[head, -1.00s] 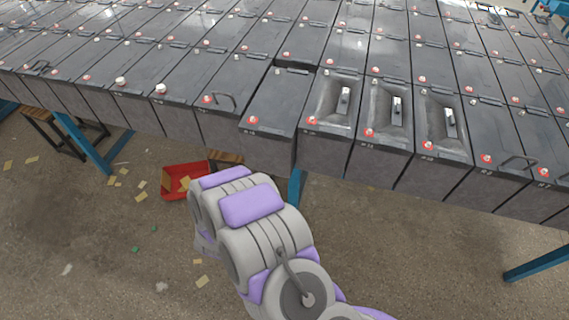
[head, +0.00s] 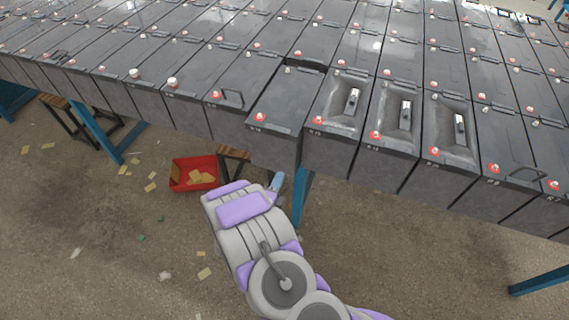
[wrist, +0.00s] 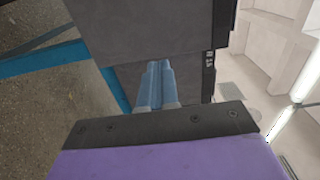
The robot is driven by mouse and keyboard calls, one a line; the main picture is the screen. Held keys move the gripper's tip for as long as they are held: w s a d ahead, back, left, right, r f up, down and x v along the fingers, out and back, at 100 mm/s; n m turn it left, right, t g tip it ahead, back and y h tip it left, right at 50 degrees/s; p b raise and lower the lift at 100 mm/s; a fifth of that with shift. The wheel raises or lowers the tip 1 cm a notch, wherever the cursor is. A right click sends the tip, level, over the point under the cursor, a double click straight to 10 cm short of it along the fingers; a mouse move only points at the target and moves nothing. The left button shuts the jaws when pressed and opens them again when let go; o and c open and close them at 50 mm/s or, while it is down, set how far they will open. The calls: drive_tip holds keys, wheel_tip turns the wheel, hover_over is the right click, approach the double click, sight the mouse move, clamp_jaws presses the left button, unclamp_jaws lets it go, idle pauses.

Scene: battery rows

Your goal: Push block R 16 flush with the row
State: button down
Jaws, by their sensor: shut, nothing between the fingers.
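The block that juts out of the front row (head: 285,105) is dark grey with a red cap and is most likely R 16; its label is too small to read surely. A dark gap shows behind it. My gripper (head: 277,182) is shut and empty, low in front of this block's front face. In the wrist view the blue fingers (wrist: 157,88) are together and point toward the row. A near grey block face (wrist: 150,30) fills the top, and a farther face (wrist: 190,80) with a partly readable label lies behind the fingertips. I cannot tell whether they touch.
Neighbouring blocks stand tightly on both sides, three with recessed tops and handles (head: 405,113). A blue table leg (head: 303,198) stands just right of my gripper. A red bin (head: 193,173) and wooden stool (head: 234,153) are left. The floor in front is mostly open.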

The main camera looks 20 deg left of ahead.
sight(289, 155)
drive_tip(key=w, duration=0.6)
drive_tip(key=shift+w+d+b, duration=0.15)
drive_tip(key=shift+d+b, duration=0.05)
drive_tip(key=shift+b, duration=0.2)
drive_tip(key=shift+w+a, duration=0.25)
drive_tip(key=shift+w, duration=0.25)
drive_tip(key=shift+d, duration=0.55)
drive_tip(key=w+b, duration=0.1)
drive_tip(key=w, duration=0.5)
drive_tip(key=shift+r, duration=0.1)
drive_tip(key=shift+a+r, duration=0.1)
drive_tip(key=shift+r, duration=0.2)
